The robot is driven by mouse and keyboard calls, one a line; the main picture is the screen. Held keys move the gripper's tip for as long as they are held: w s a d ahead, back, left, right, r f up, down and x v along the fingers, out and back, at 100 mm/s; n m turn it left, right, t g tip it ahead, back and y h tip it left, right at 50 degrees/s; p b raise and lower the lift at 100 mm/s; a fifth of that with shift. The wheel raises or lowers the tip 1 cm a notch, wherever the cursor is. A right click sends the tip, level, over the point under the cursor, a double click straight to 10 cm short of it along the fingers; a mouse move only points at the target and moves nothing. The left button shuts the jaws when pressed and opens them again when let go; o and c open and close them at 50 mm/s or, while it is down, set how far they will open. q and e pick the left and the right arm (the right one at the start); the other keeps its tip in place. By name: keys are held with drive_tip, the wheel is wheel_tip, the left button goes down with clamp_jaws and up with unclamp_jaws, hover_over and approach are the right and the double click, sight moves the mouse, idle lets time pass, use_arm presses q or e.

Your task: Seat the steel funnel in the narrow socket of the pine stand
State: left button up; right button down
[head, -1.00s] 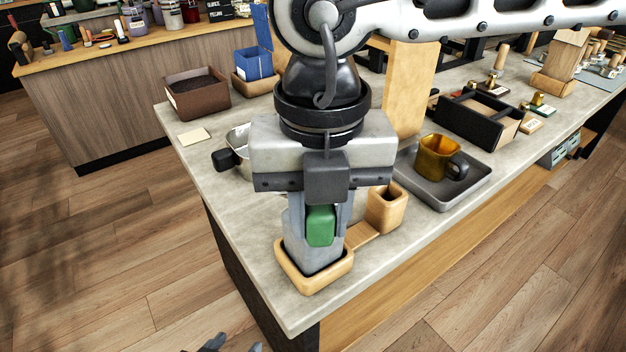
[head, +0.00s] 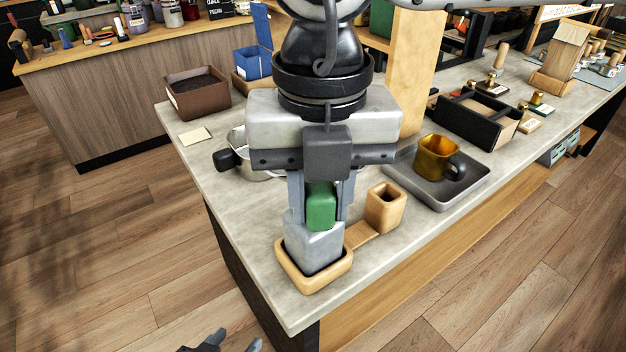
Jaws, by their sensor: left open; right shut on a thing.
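The pine stand (head: 365,240) lies at the counter's front corner, with a wide socket at its left front and a raised narrow socket (head: 387,193) at its right. A grey steel piece, seemingly the funnel (head: 314,248), stands in or just over the wide socket; its lower end is within the rim. My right gripper (head: 320,212) points down above it, shut on it. A green block (head: 321,205) shows between the fingers; I cannot tell what it belongs to. The narrow socket looks empty. My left gripper (head: 238,343) is open and empty, low beyond the counter edge.
A grey tray (head: 475,190) with an amber mug (head: 435,157) sits right of the stand. A steel pot with a black handle (head: 227,160) is partly hidden behind my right gripper. A wooden post (head: 412,80) rises behind. The counter's front left is clear.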

drive_tip(key=shift+r+p, duration=0.9)
drive_tip(key=shift+r, duration=1.15)
drive_tip(key=shift+s+f, duration=0.1)
